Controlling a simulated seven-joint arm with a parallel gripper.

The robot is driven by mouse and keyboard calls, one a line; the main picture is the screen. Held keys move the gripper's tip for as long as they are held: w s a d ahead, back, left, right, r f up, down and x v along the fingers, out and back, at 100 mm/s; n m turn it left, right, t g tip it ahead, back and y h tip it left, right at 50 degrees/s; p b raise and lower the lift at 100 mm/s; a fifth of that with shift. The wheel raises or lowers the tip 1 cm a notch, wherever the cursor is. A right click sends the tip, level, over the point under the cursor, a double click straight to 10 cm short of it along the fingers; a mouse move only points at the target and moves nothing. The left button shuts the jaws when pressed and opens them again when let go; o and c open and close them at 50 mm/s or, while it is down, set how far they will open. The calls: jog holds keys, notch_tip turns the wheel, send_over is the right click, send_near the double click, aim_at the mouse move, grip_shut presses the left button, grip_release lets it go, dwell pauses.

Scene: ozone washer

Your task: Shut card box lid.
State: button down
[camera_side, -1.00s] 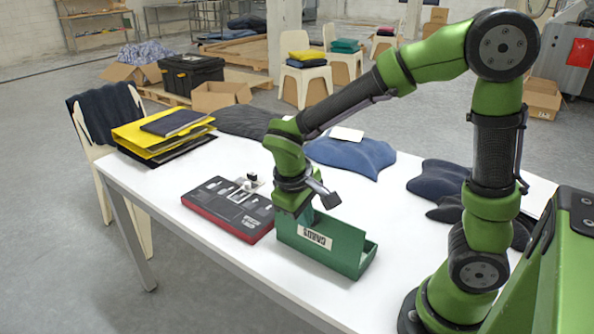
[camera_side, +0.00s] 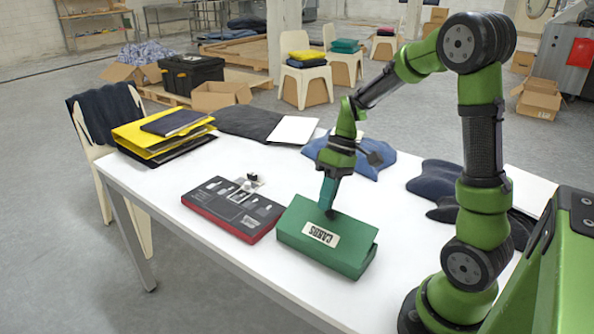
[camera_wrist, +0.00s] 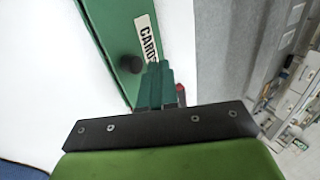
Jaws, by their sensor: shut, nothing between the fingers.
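The green card box (camera_side: 368,261) stands on the white table. Its lid (camera_side: 300,224), with a white "CARDS" label (camera_side: 322,234), is folded down over the box. I cannot tell whether the lid lies fully flush. My gripper (camera_side: 329,212) is shut and empty, pointing down at the lid's far part. The fingertips are at or just above the lid; contact is unclear. The fingers hide part of the label.
A red-and-black case (camera_side: 233,208) lies close to the left of the box. Yellow and dark folders (camera_side: 160,135) are at the table's far left. Blue cloth (camera_side: 375,160) lies behind, and dark cloth (camera_side: 440,180) lies to the right. White table is bare in front of the box.

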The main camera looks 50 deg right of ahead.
jog(key=d+f+y, duration=0.3)
jog(key=d+y, duration=0.1)
jog(key=y, duration=0.1)
jog(key=shift+d+f+y, duration=0.3)
jog(key=shift+f, duration=0.1)
jog(key=shift+d+f+y, duration=0.35)
jog(key=shift+d+f, duration=0.05)
jog(key=shift+f, duration=0.3)
jog(key=shift+d+f+y, duration=0.35)
jog(key=shift+f, duration=0.3)
